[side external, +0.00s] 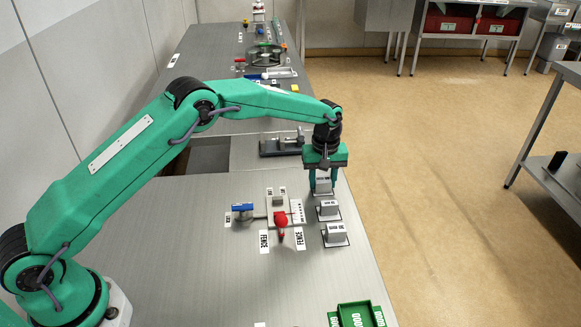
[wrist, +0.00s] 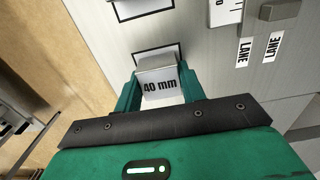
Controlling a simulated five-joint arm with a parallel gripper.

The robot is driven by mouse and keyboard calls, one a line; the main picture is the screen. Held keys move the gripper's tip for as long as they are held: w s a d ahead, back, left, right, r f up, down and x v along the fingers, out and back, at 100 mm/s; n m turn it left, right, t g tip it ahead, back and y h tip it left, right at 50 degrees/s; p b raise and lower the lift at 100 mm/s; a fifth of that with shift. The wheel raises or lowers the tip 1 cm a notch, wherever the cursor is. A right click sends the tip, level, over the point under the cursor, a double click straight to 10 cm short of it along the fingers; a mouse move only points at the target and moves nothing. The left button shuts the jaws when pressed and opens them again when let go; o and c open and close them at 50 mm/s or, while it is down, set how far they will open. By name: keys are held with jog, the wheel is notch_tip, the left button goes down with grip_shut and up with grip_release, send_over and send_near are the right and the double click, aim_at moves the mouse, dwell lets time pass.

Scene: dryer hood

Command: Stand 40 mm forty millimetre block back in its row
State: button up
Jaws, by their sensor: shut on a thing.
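The grey 40 mm block (wrist: 160,86), with a white label, is between the jaws of my gripper (wrist: 164,92). My gripper is shut on it. In the side external view my gripper (side external: 323,184) points down at the far end of a short row, holding the block (side external: 323,185). A black outlined rectangle (wrist: 138,54) shows on the table just beyond the block in the wrist view. I cannot tell whether the block touches the table. Two similar labelled blocks, a middle one (side external: 328,208) and a near one (side external: 335,234), stand in the row.
A fixture with a red knob (side external: 281,219) and a blue part (side external: 243,208) is left of the row. A green tray (side external: 357,314) lies at the near edge. A metal device (side external: 282,145) stands behind my gripper. The table's right edge runs close beside the row.

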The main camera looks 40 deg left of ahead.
aim_at(323, 179)
jog(key=o, duration=1.1)
jog(key=shift+f, duration=0.1)
jog(key=shift+o, duration=0.2)
notch_tip(323, 179, up, 12)
jog(key=shift+r, duration=0.2)
